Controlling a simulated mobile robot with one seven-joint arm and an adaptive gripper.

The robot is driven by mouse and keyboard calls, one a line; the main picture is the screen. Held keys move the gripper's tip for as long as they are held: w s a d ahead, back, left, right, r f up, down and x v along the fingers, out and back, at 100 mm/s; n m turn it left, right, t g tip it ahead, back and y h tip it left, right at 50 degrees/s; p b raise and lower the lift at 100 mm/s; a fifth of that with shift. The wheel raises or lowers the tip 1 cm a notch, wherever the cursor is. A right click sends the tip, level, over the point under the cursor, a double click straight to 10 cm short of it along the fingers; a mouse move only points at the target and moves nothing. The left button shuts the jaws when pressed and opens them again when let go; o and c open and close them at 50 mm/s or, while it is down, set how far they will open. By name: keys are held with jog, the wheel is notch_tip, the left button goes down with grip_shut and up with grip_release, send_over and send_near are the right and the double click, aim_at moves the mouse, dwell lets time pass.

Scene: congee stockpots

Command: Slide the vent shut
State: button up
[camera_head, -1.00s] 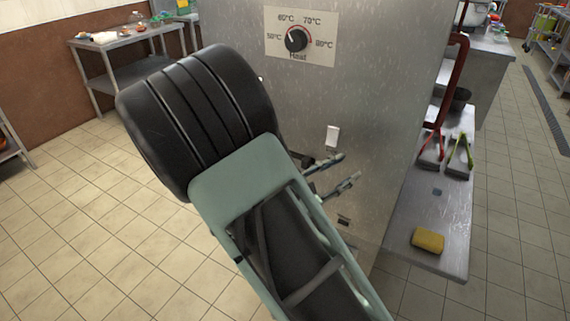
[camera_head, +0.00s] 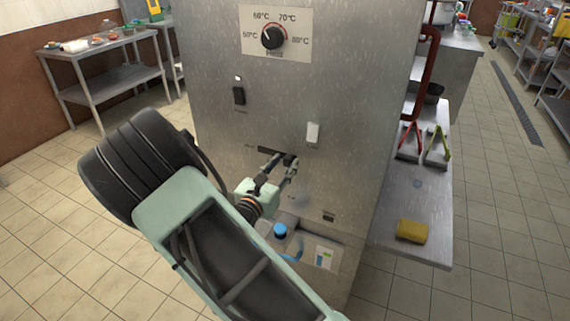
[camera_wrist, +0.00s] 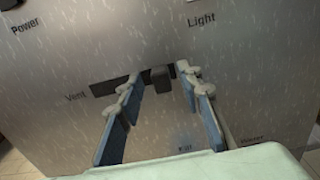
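The vent (camera_wrist: 105,88) is a dark slot in the steel panel, marked "Vent" at its left end. A dark slider knob (camera_wrist: 160,77) stands in it, toward the right part of the slot that shows. In the head view the slot (camera_head: 266,149) is partly hidden by my fingers. My gripper (camera_wrist: 160,78) is open, with one finger on each side of the knob and visible gaps between; I cannot tell how deep the fingertips reach. It also shows in the head view (camera_head: 283,160), at the panel just below the slot.
The panel has a heat dial (camera_head: 272,38), a dark power switch (camera_head: 239,95), a white light switch (camera_head: 312,132) and a blue knob (camera_head: 280,230) below. Tiled floor is clear at left.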

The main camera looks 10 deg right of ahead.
jog(key=shift+w+d, duration=0.35)
jog(key=shift+w, duration=0.1)
grip_shut()
